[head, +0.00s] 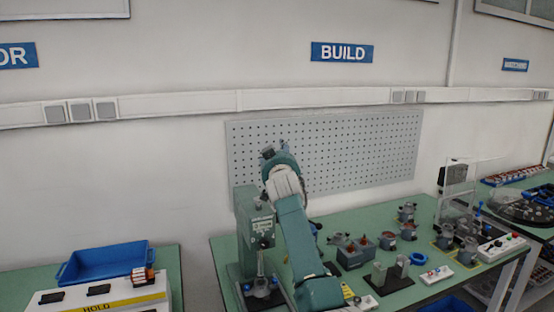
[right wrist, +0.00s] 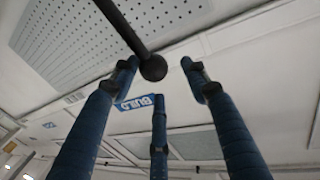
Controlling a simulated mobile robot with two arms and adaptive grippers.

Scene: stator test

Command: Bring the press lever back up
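The green press (head: 253,232) stands upright on the workbench in the head view. Its black lever (right wrist: 122,28) enters from the top of the right wrist view and ends in a round knob (right wrist: 153,68). My right gripper (right wrist: 159,64) has its blue fingers spread, with the knob between the fingertips. The left finger's tip is very close to the lever; I cannot tell whether they touch. In the head view my right arm rises in front of the press and hides much of the lever. My left gripper is not in view.
A grey pegboard (head: 340,150) is on the wall behind. Several motor parts and a blue ring (head: 418,259) lie on the green bench (head: 330,222) to the right. A blue tray (head: 105,262) sits on a separate table at left.

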